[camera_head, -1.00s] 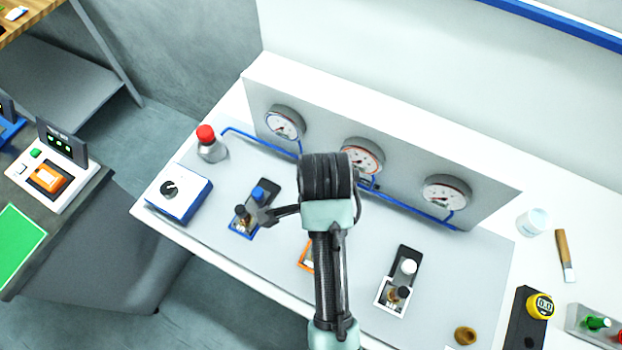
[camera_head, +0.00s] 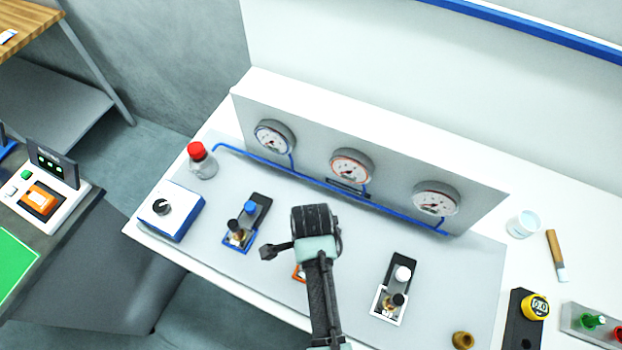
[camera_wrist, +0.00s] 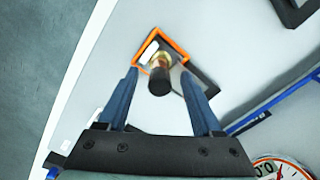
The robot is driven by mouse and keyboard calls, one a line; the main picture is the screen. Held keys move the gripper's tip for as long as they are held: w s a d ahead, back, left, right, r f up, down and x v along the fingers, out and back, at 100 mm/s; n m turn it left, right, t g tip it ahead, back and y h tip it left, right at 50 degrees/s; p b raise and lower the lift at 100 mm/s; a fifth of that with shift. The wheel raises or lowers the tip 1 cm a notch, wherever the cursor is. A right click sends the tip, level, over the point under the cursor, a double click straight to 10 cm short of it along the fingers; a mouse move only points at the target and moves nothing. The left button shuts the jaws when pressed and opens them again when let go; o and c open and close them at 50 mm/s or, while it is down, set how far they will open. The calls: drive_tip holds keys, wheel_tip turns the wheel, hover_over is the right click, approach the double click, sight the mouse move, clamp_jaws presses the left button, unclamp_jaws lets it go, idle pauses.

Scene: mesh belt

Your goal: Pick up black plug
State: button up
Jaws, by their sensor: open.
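A black plug (camera_wrist: 159,82) stands on a brass fitting in an orange-framed station (camera_wrist: 183,52) in the wrist view. My gripper (camera_wrist: 160,72) is open, with its two blue-grey fingers on either side of the plug and visible gaps to it. In the head view my gripper (camera_head: 282,248) hides that plug and most of the orange station (camera_head: 299,274). Similar black plugs stand in the blue-framed station (camera_head: 234,226) and the white-framed station (camera_head: 398,299).
A gauge panel (camera_head: 390,185) with three dials and a blue pipe (camera_head: 320,186) stands behind the stations. A blue-and-white knob box (camera_head: 172,212) and a red-capped bottle (camera_head: 200,162) are at left. A cup (camera_head: 523,225), brush (camera_head: 555,255) and brown knob (camera_head: 462,340) are at right.

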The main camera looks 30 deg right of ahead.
drive_tip(key=shift+f, duration=0.25)
clamp_jaws()
idle(0.3)
